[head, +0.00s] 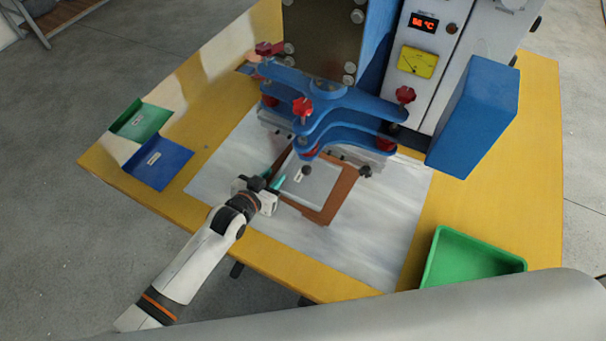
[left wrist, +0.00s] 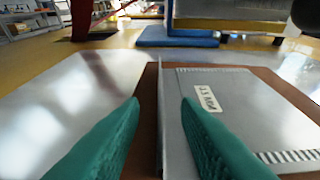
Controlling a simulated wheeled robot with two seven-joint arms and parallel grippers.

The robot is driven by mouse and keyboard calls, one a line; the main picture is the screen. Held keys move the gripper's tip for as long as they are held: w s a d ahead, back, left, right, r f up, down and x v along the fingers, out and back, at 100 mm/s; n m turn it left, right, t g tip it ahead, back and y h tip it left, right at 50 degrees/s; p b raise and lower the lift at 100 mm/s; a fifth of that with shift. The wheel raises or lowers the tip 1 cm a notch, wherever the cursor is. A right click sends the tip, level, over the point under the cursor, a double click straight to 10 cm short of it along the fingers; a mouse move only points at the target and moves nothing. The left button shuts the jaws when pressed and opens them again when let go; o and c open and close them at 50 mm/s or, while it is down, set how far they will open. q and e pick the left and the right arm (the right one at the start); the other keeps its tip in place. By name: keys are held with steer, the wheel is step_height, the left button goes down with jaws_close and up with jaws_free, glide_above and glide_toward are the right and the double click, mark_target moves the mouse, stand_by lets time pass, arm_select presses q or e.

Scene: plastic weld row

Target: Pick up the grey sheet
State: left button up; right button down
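The grey sheet (head: 311,185) lies flat on a brown frame-like board (head: 340,200) in front of the press. In the left wrist view the grey sheet (left wrist: 245,110) carries a small white label and has a thin raised edge on its left side. My left gripper (head: 274,179) is at the sheet's left side, low over the board. In the left wrist view its teal fingers (left wrist: 161,108) are apart, with the raised edge showing between them; I cannot tell whether either finger touches it. My right gripper is not in view.
A blue press (head: 335,100) with red knobs stands just behind the sheet. A green bin (head: 470,262) sits at the right. A green tray (head: 141,121) and a blue tray (head: 158,163) lie at the left. The pale mat (head: 385,235) is clear at the front.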

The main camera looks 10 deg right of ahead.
arm_select(q)
steer(key=shift+w+d+f, duration=0.2)
steer(key=shift+w, duration=0.1)
steer(key=shift+c, duration=0.4)
jaws_close()
steer(key=shift+r, duration=0.1)
